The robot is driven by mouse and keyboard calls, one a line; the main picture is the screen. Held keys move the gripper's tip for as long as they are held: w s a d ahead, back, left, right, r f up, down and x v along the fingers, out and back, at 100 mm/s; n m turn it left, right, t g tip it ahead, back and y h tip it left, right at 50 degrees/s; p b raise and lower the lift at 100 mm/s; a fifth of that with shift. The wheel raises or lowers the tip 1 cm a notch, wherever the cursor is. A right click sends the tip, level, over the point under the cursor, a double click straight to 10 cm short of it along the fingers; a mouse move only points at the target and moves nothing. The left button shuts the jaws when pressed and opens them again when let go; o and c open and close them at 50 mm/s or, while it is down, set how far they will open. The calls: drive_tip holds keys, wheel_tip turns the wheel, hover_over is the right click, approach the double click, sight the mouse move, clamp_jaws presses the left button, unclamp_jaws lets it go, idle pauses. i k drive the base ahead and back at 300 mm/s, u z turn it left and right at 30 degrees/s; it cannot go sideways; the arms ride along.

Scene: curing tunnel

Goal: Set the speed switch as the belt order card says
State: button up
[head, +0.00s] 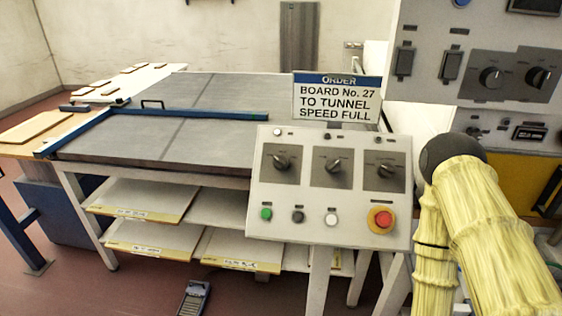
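The belt order card (336,98) stands above the control panel and reads "ORDER BOARD No. 27 TO TUNNEL SPEED FULL". The light grey control panel (330,215) tilts toward me at the belt's front right. It has three dark rotary switches in a row: left (281,161), middle (333,164) and right (387,168). Their labels are too small to read, so I cannot tell which is the speed switch or its exact setting. My arm, in a yellow sleeve, is at the right, beside the panel. My gripper is not visible.
Below the switches are a green button (266,213), a black button (298,216), a white button (331,219) and a red stop button (382,219). A grey cabinet (428,75) with knobs stands behind right. The grey belt (205,110) lies behind, with a blue bar across it.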

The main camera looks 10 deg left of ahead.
sight(280, 163)
drive_tip(key=z, duration=2)
drive_tip(key=k, duration=1.5)
drive_tip(key=u, duration=1.95)
